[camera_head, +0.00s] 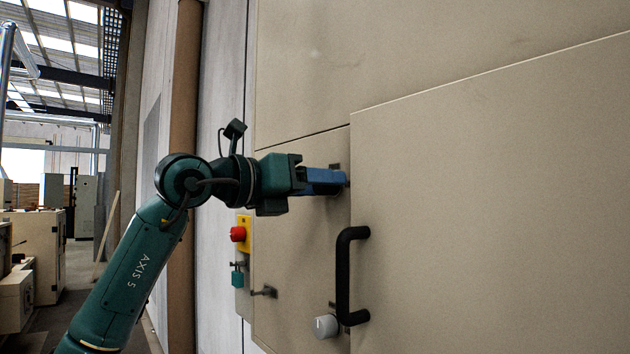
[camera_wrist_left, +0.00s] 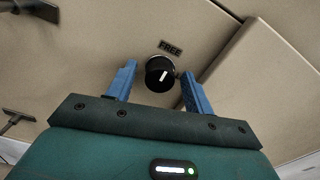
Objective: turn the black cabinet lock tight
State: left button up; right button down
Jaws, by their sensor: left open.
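The black cabinet lock (camera_wrist_left: 160,73) is a round black knob with a white mark on its face, below a dark label (camera_wrist_left: 171,48) reading FREE. My left gripper (camera_wrist_left: 158,74) is open, with one blue finger on each side of the knob. I cannot tell whether either finger touches it. In the head view my left gripper (camera_head: 340,181) reaches from the left to the beige cabinet front (camera_head: 300,240), and its fingers hide most of the lock. My right gripper is not in view.
A raised beige door (camera_head: 480,200) with a black bar handle (camera_head: 345,275) stands right of my gripper. A grey knob (camera_head: 326,326) sits below.

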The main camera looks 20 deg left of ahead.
pick_arm(q)
jog(key=c, duration=1)
jog(key=shift+m, duration=0.4)
jog(key=shift+m+p, duration=0.7)
jog(key=shift+m, duration=7.8)
jog(key=o, duration=1)
jog(key=shift+s, duration=0.1)
